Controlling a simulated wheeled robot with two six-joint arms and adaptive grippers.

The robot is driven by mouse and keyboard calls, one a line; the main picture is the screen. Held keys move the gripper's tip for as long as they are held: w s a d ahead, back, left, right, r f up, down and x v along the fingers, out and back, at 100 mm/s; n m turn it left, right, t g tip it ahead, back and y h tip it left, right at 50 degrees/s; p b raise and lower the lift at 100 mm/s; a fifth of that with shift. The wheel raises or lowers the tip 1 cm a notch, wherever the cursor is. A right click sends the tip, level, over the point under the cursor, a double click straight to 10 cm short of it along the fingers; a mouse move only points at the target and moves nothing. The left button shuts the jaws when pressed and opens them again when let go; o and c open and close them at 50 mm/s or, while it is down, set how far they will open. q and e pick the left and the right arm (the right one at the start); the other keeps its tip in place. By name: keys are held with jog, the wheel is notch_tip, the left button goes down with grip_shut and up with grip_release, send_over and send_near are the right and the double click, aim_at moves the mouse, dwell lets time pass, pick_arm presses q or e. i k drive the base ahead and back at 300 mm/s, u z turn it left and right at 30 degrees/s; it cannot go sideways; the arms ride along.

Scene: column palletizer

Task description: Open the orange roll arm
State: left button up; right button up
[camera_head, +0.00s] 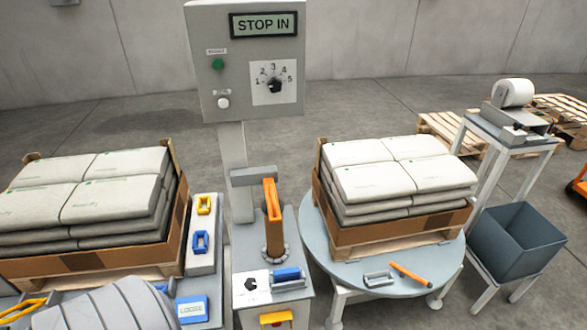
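An orange arm (273,218) stands nearly upright on the grey pedestal at the centre, below the control box. Its lower end sits in a round grey base. It looks like the orange roll arm, but I cannot tell for sure whether it is open or shut. No roll can be made out on it. Neither of my grippers can be made out in the head view.
The control box (212,100) reads "STOP IN". A blue-handled part (288,275) lies beside a dial on the pedestal. Sacks fill a crate (90,262) at left and another (400,232) on the round table (310,240). An orange bar (410,273) lies there. A bin (515,240) stands right.

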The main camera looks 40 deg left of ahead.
aim_at(273, 207)
jog(key=u, duration=0.5)
jog(key=i, duration=0.75)
jog(key=u, duration=0.8)
